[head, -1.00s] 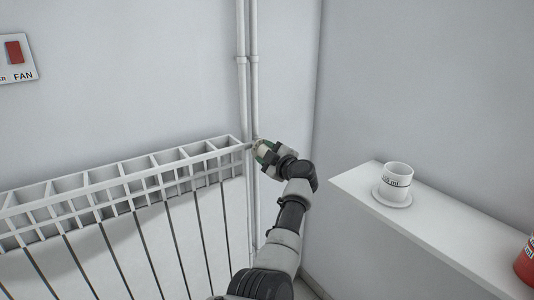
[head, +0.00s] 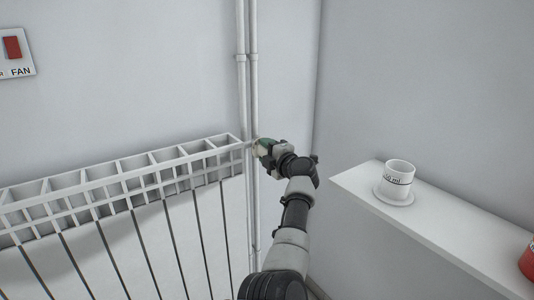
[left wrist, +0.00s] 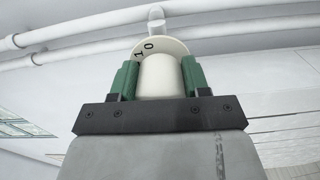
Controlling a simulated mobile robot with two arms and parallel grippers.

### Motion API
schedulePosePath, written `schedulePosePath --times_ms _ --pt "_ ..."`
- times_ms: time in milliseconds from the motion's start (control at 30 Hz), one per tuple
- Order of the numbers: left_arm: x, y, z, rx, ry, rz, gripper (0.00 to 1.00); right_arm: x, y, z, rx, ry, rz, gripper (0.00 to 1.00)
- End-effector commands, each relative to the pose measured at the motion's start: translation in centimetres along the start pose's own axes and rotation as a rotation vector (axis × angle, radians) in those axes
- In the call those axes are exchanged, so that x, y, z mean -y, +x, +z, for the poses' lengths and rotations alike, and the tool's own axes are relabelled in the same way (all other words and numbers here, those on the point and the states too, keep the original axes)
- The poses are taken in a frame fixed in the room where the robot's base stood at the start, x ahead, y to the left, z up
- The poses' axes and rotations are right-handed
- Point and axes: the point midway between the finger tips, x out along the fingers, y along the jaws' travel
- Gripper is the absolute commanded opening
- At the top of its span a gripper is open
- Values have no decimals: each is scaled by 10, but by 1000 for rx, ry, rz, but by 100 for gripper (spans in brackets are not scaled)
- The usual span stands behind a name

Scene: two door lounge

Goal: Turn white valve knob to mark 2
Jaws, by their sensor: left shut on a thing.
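The white valve knob (left wrist: 163,80) sits at the right end of the white radiator (head: 120,185), by the wall pipes. In the left wrist view it lies between the green fingers, in front of a pale dial disc (left wrist: 172,46) with the figures 1 and 0 showing at its upper left. No mark 2 shows. My left gripper (head: 261,148) is shut on the knob; in the head view it largely hides it. My right gripper is not in view.
Two vertical pipes (head: 248,90) run up the wall behind the gripper. At right a white shelf (head: 440,230) holds a white cup (head: 399,172) on a saucer and a red object (head: 527,262) at the picture edge. A FAN switch (head: 13,48) is on the left wall.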

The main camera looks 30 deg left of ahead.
Motion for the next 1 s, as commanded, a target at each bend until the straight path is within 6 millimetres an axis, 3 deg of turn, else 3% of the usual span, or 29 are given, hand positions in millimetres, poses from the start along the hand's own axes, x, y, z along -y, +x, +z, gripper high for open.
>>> schedulePosePath --times_ms 400,433,567,1000 --pt "3 -1 0 1 -2 -4 23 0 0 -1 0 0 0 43" --pt "3 -1 0 0 -2 -4 51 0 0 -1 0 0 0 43" --pt "2 0 0 0 -2 -3 71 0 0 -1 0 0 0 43" --pt "0 -3 1 -1 -3 -2 72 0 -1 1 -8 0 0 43"
